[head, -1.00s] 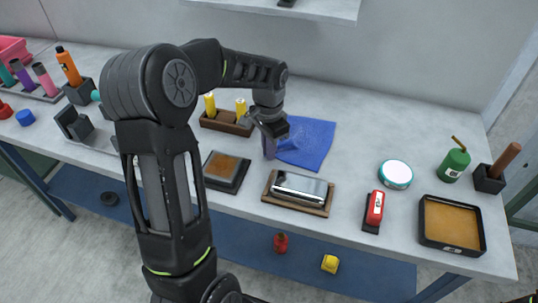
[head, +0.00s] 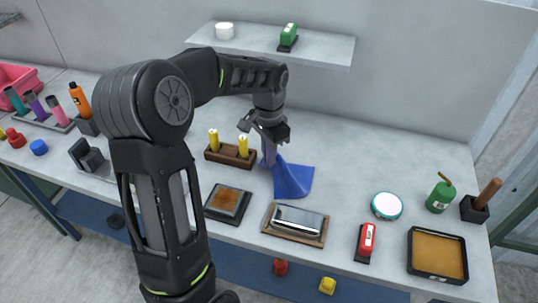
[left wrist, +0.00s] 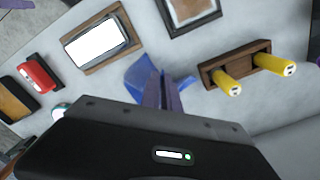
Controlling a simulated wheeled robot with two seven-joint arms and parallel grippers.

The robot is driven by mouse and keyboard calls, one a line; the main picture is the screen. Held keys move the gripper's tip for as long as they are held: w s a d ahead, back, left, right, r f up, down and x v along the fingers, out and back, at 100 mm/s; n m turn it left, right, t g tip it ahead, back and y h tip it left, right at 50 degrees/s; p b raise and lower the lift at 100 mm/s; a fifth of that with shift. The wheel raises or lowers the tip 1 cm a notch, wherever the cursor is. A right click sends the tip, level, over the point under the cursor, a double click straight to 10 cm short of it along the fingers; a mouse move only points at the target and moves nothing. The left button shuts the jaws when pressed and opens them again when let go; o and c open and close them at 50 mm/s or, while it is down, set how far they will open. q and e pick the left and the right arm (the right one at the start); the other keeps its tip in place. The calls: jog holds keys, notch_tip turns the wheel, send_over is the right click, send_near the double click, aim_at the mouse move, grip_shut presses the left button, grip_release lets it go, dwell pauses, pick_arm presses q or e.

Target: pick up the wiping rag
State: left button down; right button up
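The wiping rag (head: 292,178) is a blue cloth behind the polished silver muffler block. Its left part is drawn up in folds toward my left gripper (head: 268,152), while its right part spreads low over the table. The gripper is above the rag's left edge with its fingers together on the cloth. In the left wrist view the rag (left wrist: 140,76) shows beside the narrow purple-grey fingers (left wrist: 167,92), which are close together. My right gripper is not in view.
A brown holder with yellow cylinders (head: 228,155) stands close left of the gripper. The silver block on its wooden board (head: 297,220) and a framed brown pad (head: 228,202) lie in front. A wall shelf (head: 320,48) hangs behind. Table space right of the rag is clear.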

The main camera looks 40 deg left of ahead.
pick_arm(q)
notch_tip(320, 180, up, 9)
jog(key=p, duration=0.2)
jog(key=shift+p, duration=0.35)
